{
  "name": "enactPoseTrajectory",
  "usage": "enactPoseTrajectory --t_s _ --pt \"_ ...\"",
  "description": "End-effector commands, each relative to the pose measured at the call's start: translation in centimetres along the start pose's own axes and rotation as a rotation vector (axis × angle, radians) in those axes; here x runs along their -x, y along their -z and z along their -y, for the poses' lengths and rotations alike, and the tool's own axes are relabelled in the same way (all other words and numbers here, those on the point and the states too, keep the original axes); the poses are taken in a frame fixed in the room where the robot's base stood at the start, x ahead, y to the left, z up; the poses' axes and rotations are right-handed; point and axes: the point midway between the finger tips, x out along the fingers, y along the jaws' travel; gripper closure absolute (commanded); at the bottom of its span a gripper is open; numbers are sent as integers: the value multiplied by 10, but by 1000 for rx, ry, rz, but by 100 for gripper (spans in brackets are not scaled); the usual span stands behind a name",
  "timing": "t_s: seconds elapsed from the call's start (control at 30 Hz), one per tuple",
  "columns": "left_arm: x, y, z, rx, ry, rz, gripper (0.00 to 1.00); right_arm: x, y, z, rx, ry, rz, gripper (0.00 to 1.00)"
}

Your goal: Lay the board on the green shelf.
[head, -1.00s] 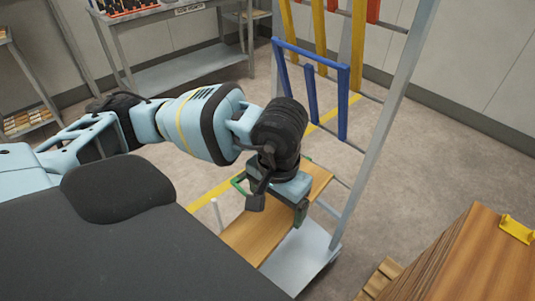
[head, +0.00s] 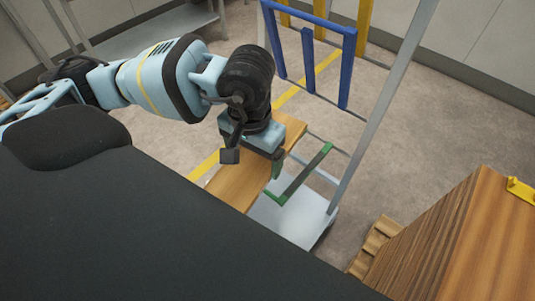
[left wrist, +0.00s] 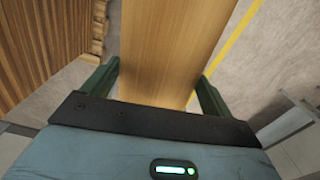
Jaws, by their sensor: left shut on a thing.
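A long light-brown wooden board (head: 240,188) hangs from my left gripper (head: 262,158), which is shut on it across its width. In the left wrist view the board (left wrist: 168,40) runs away between the two dark green fingers of the gripper (left wrist: 157,75). The green shelf (head: 300,178) shows as a green bar frame on the grey rack, right of the board in the head view. The board hides the shelf's left part. I cannot tell whether board and shelf touch. My right gripper is not in view.
A stack of wooden boards (head: 440,240) stands at the right. Open floor lies behind the rack.

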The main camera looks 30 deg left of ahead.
Motion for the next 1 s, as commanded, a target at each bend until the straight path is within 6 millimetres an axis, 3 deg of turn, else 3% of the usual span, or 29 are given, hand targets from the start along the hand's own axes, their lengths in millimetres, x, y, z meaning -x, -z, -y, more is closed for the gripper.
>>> enactPoseTrajectory --t_s 0.2,0.33,0.6,1.0 --pt "-1 1 -1 7 -1 0 47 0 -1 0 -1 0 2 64" --pt "-16 4 -4 75 -2 5 47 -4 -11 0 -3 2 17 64" --pt "-81 24 -20 467 -5 10 47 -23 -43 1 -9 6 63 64" --pt "-168 49 -42 1145 -5 5 47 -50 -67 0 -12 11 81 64"
